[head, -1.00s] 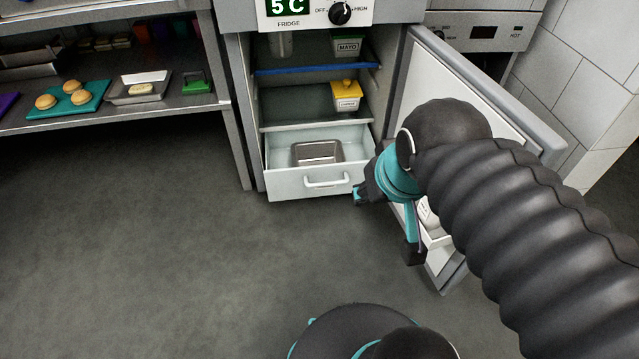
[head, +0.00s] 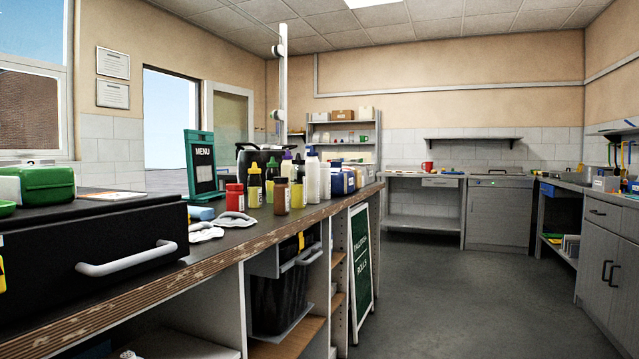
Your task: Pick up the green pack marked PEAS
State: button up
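No pack marked PEAS can be made out in the head view. My gripper and arm are not in view. A green box-like item (head: 46,184) lies on top of a black cabinet (head: 100,245) with a grey handle at the left. No lettering shows on it. The fridge is out of view.
A long wooden counter (head: 215,262) runs from the left, carrying bottles (head: 297,183), a red jar (head: 234,197), cloths (head: 236,219) and a menu board (head: 201,165). A black bin (head: 280,300) stands below. The floor (head: 455,290) at right is clear up to the back bench (head: 420,176).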

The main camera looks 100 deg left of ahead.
aim_at(29, 186)
jog(key=u, duration=4.65)
